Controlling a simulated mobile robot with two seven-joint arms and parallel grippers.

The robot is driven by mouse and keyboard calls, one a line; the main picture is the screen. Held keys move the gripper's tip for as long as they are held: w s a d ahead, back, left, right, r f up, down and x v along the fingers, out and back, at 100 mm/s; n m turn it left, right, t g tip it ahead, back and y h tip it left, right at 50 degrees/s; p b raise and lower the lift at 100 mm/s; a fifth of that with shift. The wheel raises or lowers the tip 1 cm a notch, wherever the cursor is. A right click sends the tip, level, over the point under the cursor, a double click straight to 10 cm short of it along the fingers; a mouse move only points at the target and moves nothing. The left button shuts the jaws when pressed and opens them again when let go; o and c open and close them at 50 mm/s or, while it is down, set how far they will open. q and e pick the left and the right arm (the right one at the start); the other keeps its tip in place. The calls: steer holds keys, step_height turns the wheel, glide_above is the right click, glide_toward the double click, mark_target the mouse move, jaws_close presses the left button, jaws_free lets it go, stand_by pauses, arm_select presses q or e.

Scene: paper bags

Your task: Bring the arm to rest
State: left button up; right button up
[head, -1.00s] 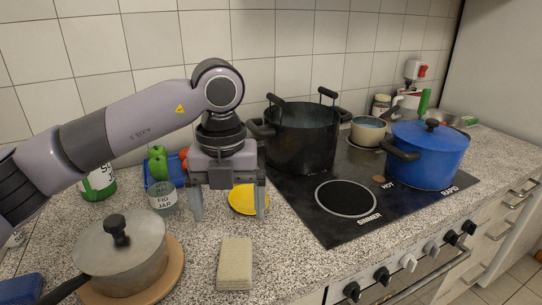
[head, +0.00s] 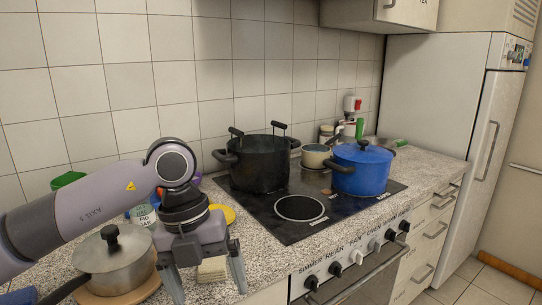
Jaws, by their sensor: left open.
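My left arm comes in from the left over the counter. Its gripper (head: 207,277) points down at the lower part of the head view, with its two fingers spread apart and nothing between them. It is in front of the beige block-like item (head: 212,268) on the counter, which it partly hides. The lidded grey pan (head: 113,262) is left of the gripper. My right gripper is not in view.
A black pot (head: 262,165), a small cream pot (head: 315,156) and a blue lidded pot (head: 362,172) stand on the black hob (head: 270,215). A yellow dish (head: 224,213) and a jar (head: 143,215) are behind my arm. The counter right of the gripper is clear.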

arm_select(q)
steer(key=s+d+r+n+g+h, duration=0.15)
steer(key=s+d+g+h, duration=0.4)
steer(key=d+h, duration=1)
steer(key=w+a+f+n+t+y, duration=0.3)
steer(key=a+f+n+t, duration=0.35)
steer(key=n+t, duration=0.55)
steer(key=w+a+f+n+t+y, duration=0.35)
steer(key=a+f+n+t, duration=0.35)
steer(key=n+t, duration=0.55)
steer(key=s+a+f+n+g+y, duration=0.3)
steer(key=s+a+f, duration=0.3)
steer(key=f, duration=0.4)
steer(key=s+a+f+n+g+y, duration=0.3)
steer(key=s+a+f+y, duration=0.3)
steer(key=s+f, duration=0.2)
step_height(320, 180, down, 3)
steer(key=shift+s+a+r+n+g+p, duration=0.1)
steer(key=shift+s+a+n+g+p, duration=0.25)
steer(key=shift+g, duration=0.25)
